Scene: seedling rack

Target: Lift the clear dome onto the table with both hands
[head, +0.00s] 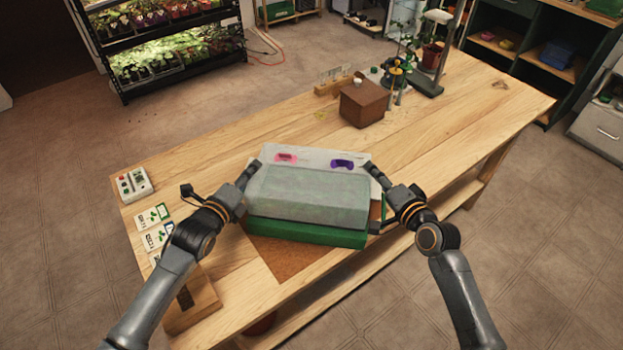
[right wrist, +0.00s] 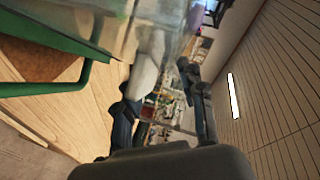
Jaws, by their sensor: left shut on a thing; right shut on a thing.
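The clear dome (head: 308,192) is a cloudy, see-through box-shaped cover, level above the green tray (head: 310,234). I cannot tell whether a gap separates them. My left gripper (head: 250,174) is shut on the dome's left end. My right gripper (head: 376,173) is shut on its right end. In the right wrist view the dome (right wrist: 135,28) fills the top, with the green tray (right wrist: 50,38) at upper left. The exact contact of the fingers is partly hidden.
A pale sheet with a pink thing (head: 287,157) and a purple thing (head: 343,163) lies behind the dome. A brown mat (head: 285,260) lies under the tray. A brown box (head: 363,103) stands farther back. Seed packets (head: 153,217) lie at left. Bare table (head: 205,165) shows at back left.

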